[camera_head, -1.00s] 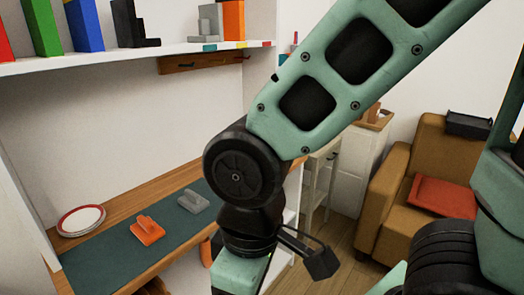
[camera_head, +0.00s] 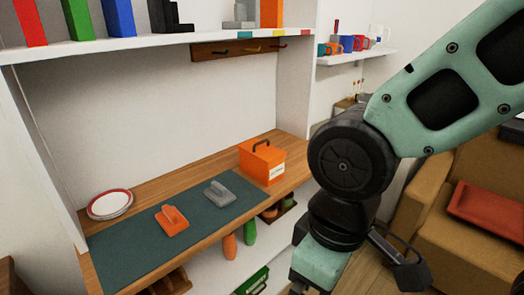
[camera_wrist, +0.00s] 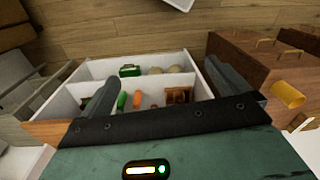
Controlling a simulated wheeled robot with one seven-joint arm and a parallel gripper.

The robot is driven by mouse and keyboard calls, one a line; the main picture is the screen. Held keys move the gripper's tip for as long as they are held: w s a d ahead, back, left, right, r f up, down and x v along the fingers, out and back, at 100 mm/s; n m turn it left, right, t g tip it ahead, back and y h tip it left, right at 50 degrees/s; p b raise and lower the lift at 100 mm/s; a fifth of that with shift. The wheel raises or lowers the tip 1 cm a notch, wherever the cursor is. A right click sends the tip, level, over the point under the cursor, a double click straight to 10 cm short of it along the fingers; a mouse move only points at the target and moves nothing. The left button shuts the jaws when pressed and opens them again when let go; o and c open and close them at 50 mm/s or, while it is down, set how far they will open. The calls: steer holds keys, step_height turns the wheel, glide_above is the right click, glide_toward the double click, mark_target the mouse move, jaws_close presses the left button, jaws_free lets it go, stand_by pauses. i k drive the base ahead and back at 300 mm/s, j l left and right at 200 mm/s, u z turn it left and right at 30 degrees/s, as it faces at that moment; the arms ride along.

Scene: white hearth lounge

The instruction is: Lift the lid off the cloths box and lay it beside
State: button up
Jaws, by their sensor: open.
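An orange box (camera_head: 263,166) with a black handle on its top and a white label on its front stands at the right end of the wooden counter. It appears to be the cloths box; its label is too small to read. Its top looks closed. My gripper (camera_wrist: 160,70) is open in the wrist view, with nothing between its fingers.
A dark green mat (camera_head: 130,249) covers much of the counter (camera_head: 215,179). A shelf (camera_head: 150,42) hangs above. An armchair (camera_head: 440,205) stands right.

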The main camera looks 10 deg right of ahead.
mark_target(266, 152)
steer(key=i+l+u, duration=0.35)
steer(key=l, duration=0.25)
steer(key=i+l+u, duration=0.15)
steer(key=l, duration=0.2)
steer(key=i+l+u, duration=0.15)
steer(key=l, duration=0.2)
steer(key=i+l+u, duration=0.15)
steer(key=l, duration=0.25)
steer(key=i+l+u, duration=0.2)
steer(key=l, duration=0.2)
steer(key=k, duration=0.05)
